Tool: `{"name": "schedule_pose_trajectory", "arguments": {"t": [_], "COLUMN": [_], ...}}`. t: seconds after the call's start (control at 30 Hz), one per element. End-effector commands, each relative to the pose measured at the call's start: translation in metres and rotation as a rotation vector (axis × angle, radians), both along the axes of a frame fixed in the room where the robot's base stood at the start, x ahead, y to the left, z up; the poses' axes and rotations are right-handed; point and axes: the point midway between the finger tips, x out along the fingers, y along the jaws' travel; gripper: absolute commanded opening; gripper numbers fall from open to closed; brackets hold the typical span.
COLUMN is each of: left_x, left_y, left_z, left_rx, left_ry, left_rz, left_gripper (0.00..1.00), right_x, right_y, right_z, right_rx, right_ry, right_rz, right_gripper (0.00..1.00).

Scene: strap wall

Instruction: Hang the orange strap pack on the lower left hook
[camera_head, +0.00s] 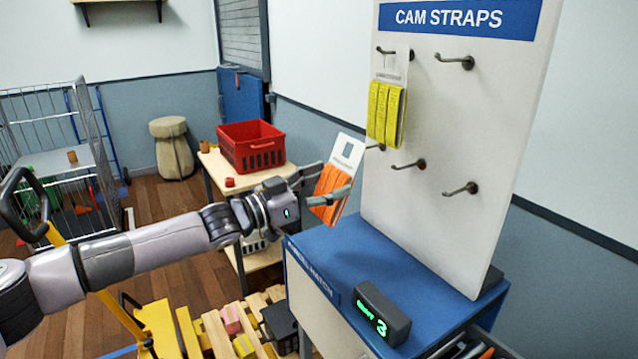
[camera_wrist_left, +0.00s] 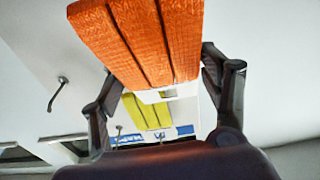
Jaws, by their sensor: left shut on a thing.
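The orange strap pack (camera_head: 329,190) has a white header card and hangs tilted beside the left edge of the board. My left gripper (camera_head: 332,180) is shut on it. In the left wrist view the orange straps (camera_wrist_left: 140,40) fill the top between the fingers. My right gripper is not in view.
A yellow strap pack (camera_head: 386,113) hangs from the upper left of the white board (camera_head: 440,130), just above the lower left hook. An upper hook (camera_head: 455,62) is bare. Below are a blue countertop (camera_head: 345,255) and a green-lit display (camera_head: 382,313). A red crate (camera_head: 252,150) stands behind.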

Motion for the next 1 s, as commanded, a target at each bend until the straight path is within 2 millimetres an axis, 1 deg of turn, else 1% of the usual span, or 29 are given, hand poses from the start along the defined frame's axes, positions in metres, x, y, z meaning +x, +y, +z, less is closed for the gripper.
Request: {"name": "schedule_pose_trajectory", "arguments": {"t": [0.43,0.5,0.7,1.0], "left_x": [0.016,0.017,0.021,0.023], "left_y": [-0.023,-0.024,-0.03,-0.032], "left_z": [-0.001,-0.007,-0.011,-0.012], "left_rx": [-0.001,0.0,0.0,0.0], "left_ry": [-0.001,-0.001,-0.002,-0.001], "left_rz": [0.0,0.0,-0.001,-0.001], "left_gripper": [0.42,0.42,0.42,0.42], "right_x": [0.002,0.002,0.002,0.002], "right_y": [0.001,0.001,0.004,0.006], "right_z": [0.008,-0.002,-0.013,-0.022], "right_rx": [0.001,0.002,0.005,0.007], "right_ry": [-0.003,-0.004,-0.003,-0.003], "right_rz": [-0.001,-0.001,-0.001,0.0], "right_gripper": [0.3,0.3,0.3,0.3]}}
